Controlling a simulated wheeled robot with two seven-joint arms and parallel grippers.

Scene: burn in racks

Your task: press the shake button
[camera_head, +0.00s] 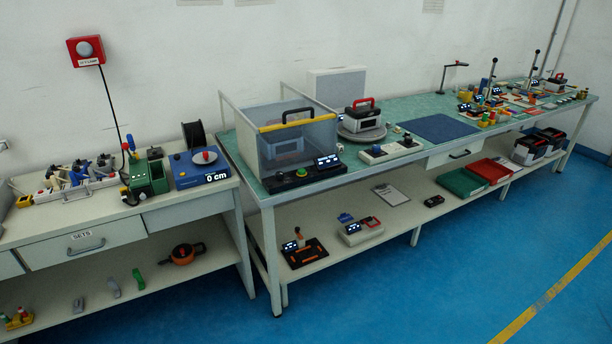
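No button with a readable "shake" label shows. A green button (301,173) sits on a black control panel (277,184) with a small lit display (327,161), in front of a clear-walled box with a yellow top edge (297,124). A light control box (390,150) with small knobs or buttons stands to its right on the same green-topped bench. I cannot tell which of these is the shake button. Neither of my grippers is in view.
A grey case with a red handle (361,113) stands on a round plate behind the control box. A blue mat (440,128) lies to the right. A second bench (110,208) with tools stands at left. The blue floor (420,280) in front is clear.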

